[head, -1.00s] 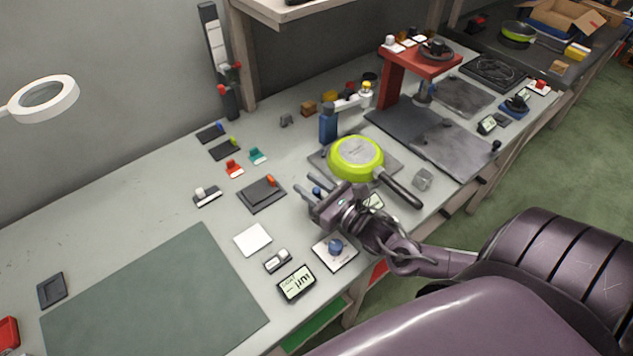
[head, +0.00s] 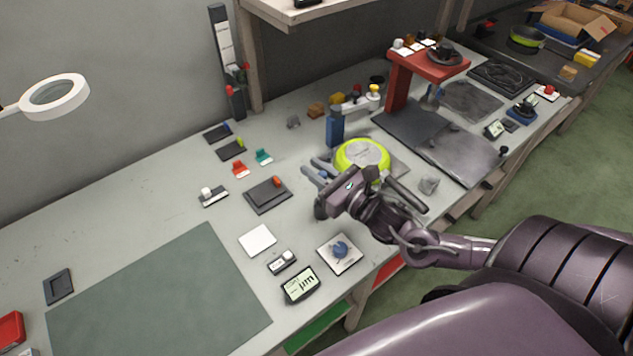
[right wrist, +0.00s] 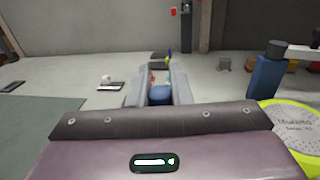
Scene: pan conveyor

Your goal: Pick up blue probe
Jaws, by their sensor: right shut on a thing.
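My right gripper (head: 316,168) is shut on the blue probe (head: 322,174), just left of the green pan in the head view. Only a small blue part of the probe shows between the fingers there. In the right wrist view the probe's rounded blue end (right wrist: 159,94) sits between the two grey fingers of the gripper (right wrist: 157,82). The rest of the probe is hidden, and I cannot tell its clearance above the bench. My left gripper is not in view.
The lime green pan (head: 362,152) lies beside the gripper, its handle partly behind my arm. A blue post (head: 335,130) stands behind it. A dark box with an orange knob (head: 268,195) and a blue dial plate (head: 340,252) are nearby. The green mat (head: 160,300) is bare.

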